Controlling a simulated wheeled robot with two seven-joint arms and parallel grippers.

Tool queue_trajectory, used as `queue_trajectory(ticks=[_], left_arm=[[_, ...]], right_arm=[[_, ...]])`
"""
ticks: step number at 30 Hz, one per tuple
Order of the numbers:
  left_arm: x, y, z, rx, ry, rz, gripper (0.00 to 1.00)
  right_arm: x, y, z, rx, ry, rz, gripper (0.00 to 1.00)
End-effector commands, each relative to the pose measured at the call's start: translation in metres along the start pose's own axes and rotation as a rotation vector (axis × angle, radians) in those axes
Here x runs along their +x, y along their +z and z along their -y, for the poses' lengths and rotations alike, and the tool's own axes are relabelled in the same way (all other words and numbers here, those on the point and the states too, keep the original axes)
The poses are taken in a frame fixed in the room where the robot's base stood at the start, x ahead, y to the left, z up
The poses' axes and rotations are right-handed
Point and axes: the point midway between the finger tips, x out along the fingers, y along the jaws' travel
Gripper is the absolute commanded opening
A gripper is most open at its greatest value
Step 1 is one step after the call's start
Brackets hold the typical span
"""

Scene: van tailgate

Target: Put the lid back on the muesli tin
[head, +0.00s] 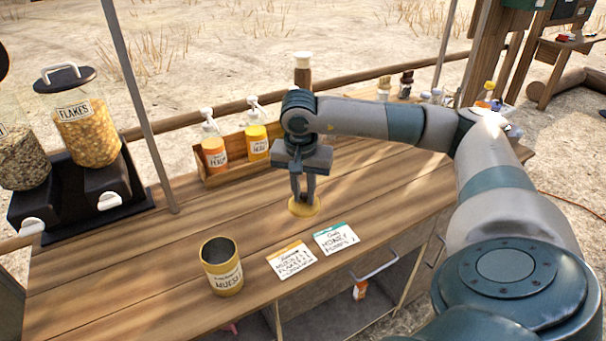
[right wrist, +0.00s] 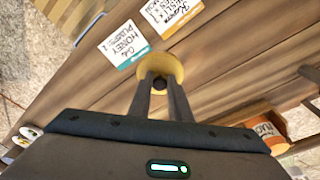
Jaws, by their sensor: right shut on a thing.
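The muesli tin (head: 222,268) is a yellow cylinder with a label, standing upright and open-topped near the front left of the wooden counter. My right gripper (head: 303,200) points down over the counter, right of and behind the tin. It is shut on the yellow round lid (head: 304,208), gripping it near its middle. In the right wrist view the lid (right wrist: 164,68) shows as a disc beyond the fingertips (right wrist: 160,85). I cannot tell whether the lid touches the counter or hangs just above it. My left gripper is not in view.
Two label cards, one orange-edged (head: 290,260) and one teal-edged (head: 336,238), lie right of the tin. A wooden rack (head: 228,168) with pump bottles stands behind. A flakes dispenser (head: 85,130) stands at left. The counter between tin and lid is clear.

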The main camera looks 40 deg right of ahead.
Motion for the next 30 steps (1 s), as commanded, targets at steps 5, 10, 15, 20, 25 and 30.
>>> queue_trajectory(ticks=[5, 10, 15, 20, 25, 30], left_arm=[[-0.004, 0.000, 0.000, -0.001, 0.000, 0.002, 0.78], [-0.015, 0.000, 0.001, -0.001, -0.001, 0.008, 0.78], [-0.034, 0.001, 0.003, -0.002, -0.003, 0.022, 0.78], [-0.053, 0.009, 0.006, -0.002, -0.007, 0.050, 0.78], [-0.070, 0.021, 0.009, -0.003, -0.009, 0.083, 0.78], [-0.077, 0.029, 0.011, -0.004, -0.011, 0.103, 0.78]], right_arm=[[-0.004, 0.006, 0.005, -0.027, -0.004, 0.003, 0.00], [-0.018, 0.034, 0.023, -0.146, -0.022, 0.012, 0.00], [-0.045, 0.085, 0.049, -0.367, -0.057, 0.022, 0.00], [-0.076, 0.142, 0.069, -0.621, -0.096, 0.022, 0.00], [-0.104, 0.192, 0.079, -0.858, -0.132, 0.012, 0.00], [-0.118, 0.218, 0.081, -0.988, -0.150, 0.002, 0.00]])
